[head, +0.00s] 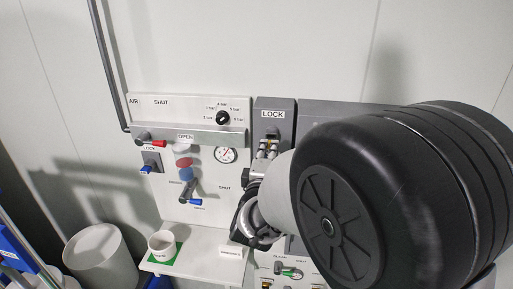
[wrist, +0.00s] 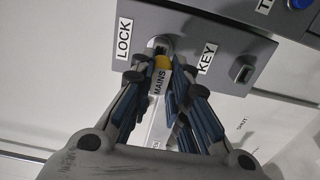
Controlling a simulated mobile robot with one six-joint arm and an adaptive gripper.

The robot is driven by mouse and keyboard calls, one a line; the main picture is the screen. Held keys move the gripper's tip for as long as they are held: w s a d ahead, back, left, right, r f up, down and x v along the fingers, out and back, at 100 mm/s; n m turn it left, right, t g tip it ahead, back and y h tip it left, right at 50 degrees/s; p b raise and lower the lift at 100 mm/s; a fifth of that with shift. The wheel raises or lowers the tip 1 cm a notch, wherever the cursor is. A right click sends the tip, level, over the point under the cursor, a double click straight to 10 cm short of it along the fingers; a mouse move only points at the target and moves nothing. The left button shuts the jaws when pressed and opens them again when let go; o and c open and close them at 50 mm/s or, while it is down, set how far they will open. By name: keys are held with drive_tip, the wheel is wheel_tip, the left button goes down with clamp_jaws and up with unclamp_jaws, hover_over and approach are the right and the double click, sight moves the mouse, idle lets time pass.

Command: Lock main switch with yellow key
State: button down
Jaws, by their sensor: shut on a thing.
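The yellow key (wrist: 162,62) shows at my fingertips in the wrist view, with a white tag marked MAINS (wrist: 158,83) below it. My gripper (wrist: 165,84) is shut on the key. The key is at the slot under LOCK on a grey box (wrist: 185,22); I cannot tell how far it is in or how it is turned. In the head view the box with the LOCK label (head: 272,114) is just above my gripper (head: 266,150), and my arm hides much of what is below and right.
Left of the box is a panel with a selector knob (head: 222,118), a gauge (head: 226,155), a red handle (head: 150,139) and blue levers. A white cup (head: 162,245) stands on a green mat on the shelf (head: 205,262). A white drum (head: 100,258) is at lower left.

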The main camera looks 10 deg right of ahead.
sight(270, 142)
drive_tip(key=shift+w+d, duration=0.15)
drive_tip(key=shift+w, duration=0.3)
drive_tip(key=shift+x, duration=1.7)
idle(1.3)
drive_tip(key=c, duration=1.5)
unclamp_jaws()
drive_tip(key=shift+o, duration=0.2)
drive_tip(key=shift+s, duration=0.1)
drive_tip(key=v, duration=1.2)
